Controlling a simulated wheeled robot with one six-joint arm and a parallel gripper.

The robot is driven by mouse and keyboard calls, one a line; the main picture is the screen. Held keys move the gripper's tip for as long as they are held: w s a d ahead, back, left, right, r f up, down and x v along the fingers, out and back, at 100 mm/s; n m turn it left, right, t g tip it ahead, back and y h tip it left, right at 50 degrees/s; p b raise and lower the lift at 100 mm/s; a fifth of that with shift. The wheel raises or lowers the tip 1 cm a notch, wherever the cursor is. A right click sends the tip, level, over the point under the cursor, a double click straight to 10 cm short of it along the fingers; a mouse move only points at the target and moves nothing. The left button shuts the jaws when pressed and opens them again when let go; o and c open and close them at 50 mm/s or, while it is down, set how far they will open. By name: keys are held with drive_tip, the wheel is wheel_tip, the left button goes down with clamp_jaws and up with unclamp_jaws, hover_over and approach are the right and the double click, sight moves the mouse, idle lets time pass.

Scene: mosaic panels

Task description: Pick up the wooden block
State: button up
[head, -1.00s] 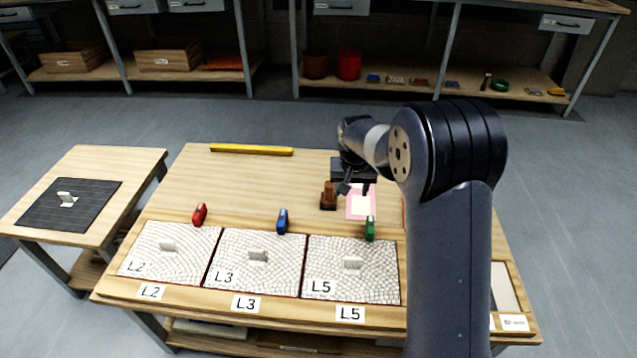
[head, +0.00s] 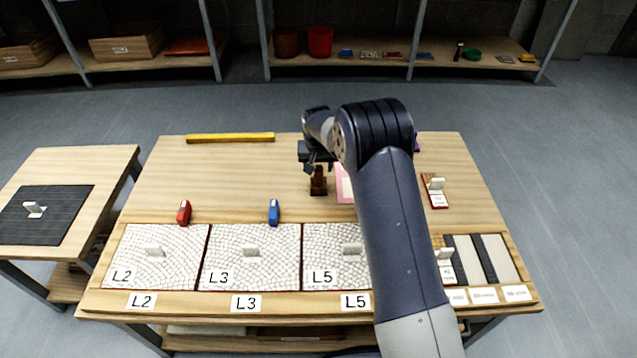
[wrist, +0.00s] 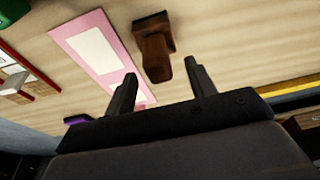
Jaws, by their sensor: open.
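The wooden block (head: 319,185) is dark brown and stands on the table behind the L3 and L5 panels. In the wrist view the block (wrist: 155,45) shows a wider part and a narrower part, just ahead of my fingers. My gripper (head: 316,163) is at the block's upper end in the head view, partly overlapping it.
A pink-bordered sheet (head: 345,188) lies right of the block. Red (head: 184,212) and blue (head: 273,212) handled pieces stand behind mosaic panels L2 (head: 130,250) and L3 (head: 222,250). A yellow bar (head: 230,138) lies at the back. My arm hides part of the table's right side.

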drive_tip(key=x, duration=0.4)
drive_tip(key=shift+c, duration=0.3)
drive_tip(key=c, duration=1)
wheel_tip(320, 180, up, 10)
drive_tip(key=shift+p, duration=0.5)
